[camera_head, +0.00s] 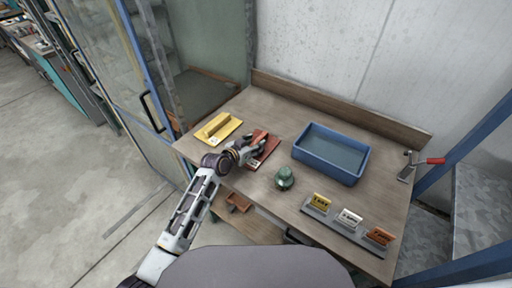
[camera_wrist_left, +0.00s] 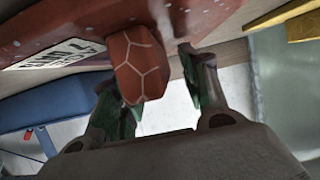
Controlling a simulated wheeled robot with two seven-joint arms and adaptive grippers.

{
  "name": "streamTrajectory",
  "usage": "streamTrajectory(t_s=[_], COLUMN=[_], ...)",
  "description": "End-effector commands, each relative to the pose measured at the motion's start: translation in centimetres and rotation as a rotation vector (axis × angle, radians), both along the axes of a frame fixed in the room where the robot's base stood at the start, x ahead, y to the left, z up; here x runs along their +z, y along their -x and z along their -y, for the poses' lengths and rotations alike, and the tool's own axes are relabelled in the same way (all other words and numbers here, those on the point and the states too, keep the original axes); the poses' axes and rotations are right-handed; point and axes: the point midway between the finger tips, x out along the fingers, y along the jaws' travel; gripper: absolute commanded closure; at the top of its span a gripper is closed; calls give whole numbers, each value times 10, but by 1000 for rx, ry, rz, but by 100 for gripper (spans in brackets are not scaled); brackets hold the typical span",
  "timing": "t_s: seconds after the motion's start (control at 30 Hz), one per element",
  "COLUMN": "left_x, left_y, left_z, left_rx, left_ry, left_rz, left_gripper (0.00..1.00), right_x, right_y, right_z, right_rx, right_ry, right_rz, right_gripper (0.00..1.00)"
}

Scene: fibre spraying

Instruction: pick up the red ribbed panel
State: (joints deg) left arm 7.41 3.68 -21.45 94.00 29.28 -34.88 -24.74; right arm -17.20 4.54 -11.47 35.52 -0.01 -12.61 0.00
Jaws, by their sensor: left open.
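The red ribbed panel (camera_head: 269,147) lies on the workbench, left of the blue tray and partly hidden by my left gripper (camera_head: 254,148). In the left wrist view the panel (camera_wrist_left: 60,22) fills the upper left, with a white label on its face. Its raised rib (camera_wrist_left: 140,62) points towards the gripper. My left gripper (camera_wrist_left: 158,85) is open, with one green-padded finger on each side of the rib's end. I cannot tell whether either finger touches the rib. My right gripper is in neither view.
A yellow panel (camera_head: 217,128) lies left of the red one. A blue tray (camera_head: 330,175) stands to the right, with a green knob-like object (camera_head: 284,178) before it. Small label stands (camera_head: 348,218) line the front right. A red-handled clamp (camera_head: 425,162) is at the right edge.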

Motion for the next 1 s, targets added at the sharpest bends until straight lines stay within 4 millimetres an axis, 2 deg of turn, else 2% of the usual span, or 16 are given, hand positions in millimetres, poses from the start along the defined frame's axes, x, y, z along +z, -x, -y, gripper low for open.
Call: streamTrajectory(t_s=[0.57,0.9,1.0], left_x=[-1,-1,-1], left_y=[-2,-2,-2], left_z=[2,2,2], left_rx=[0,0,0], left_ry=[0,0,0], left_rz=[0,0,0], left_gripper=[55,99,100], right_x=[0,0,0], right_y=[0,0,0], right_z=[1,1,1], right_rx=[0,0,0], right_ry=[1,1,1], right_rz=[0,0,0], right_gripper=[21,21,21])
